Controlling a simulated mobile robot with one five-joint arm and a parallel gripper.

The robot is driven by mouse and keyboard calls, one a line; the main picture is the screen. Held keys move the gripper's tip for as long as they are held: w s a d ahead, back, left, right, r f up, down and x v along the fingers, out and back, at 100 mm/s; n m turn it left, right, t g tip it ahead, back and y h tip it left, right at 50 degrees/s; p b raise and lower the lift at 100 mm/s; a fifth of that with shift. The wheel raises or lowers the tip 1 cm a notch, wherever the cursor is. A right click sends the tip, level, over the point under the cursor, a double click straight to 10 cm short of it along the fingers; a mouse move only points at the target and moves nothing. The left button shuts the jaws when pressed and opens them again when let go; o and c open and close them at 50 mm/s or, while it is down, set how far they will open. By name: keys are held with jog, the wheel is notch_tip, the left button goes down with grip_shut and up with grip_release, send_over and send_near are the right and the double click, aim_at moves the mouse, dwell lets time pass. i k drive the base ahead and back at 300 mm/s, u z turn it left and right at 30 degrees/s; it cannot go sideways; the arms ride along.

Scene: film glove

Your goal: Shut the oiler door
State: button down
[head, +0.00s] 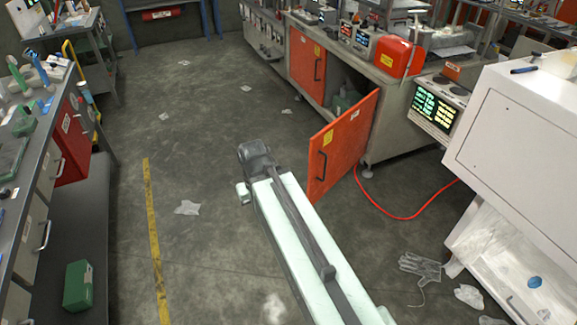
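An orange door (345,145) with a dark bar handle and a yellow label stands swung open from a grey bench cabinet (395,135). I take it to be the oiler door. The cabinet opening behind it shows, with a green object (345,103) partly visible inside. My pale arm reaches up from the bottom edge, to the left of the door. My gripper (246,190) is at the arm's far end, left of the door's handle edge and apart from it in the picture. Its fingers are too small and hidden to tell whether they are open or shut.
A second orange door (307,67) on the same bench is closed. A red hose (410,215) and a wire glove shape (420,264) lie on the floor at right. A white cabinet (520,130) stands at right, a workbench (40,180) at left. The middle floor is mostly clear.

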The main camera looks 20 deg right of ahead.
aim_at(337, 147)
jog(key=u, duration=0.25)
jog(key=i, duration=1)
jog(key=z, duration=0.1)
